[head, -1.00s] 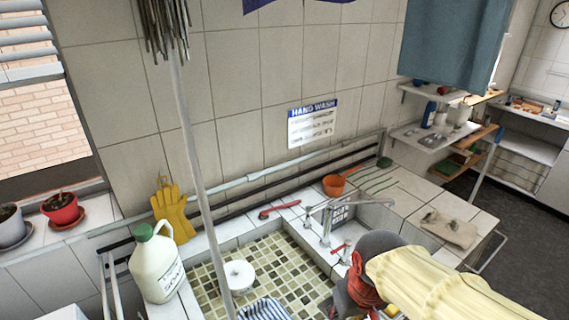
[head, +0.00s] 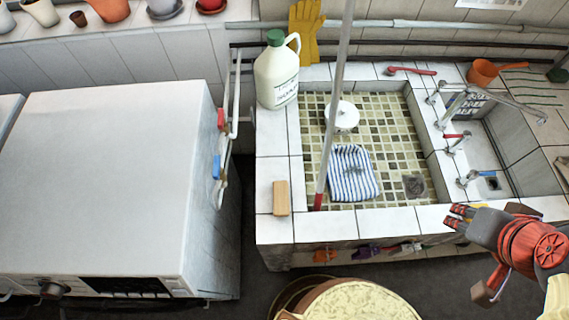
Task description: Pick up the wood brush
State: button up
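The wood brush (head: 281,198) shows in the head view as a small light-brown wooden block. It lies on the white tiled ledge at the front left corner of the sink; its bristles cannot be made out. My gripper (head: 457,217) is at the right, over the front edge of the sink, well to the right of the brush and apart from it. Its two red-tipped fingers point left with a small gap between them, and nothing shows between them.
A soap jug (head: 277,75) stands on the ledge behind the brush. A mop pole (head: 335,105) stands in the tiled basin (head: 395,130), near a striped cloth (head: 352,174) and a white round item (head: 342,115). A white appliance (head: 105,180) stands left. A round stool-like top (head: 365,300) is in front.

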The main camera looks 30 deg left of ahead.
aim_at(280, 187)
jog(key=k+j+u, duration=0.1)
jog(key=u, duration=1.5)
jog(key=j+z, duration=0.1)
jog(key=z, duration=2.15)
jog(key=l+u, duration=0.1)
jog(key=u, duration=1.65)
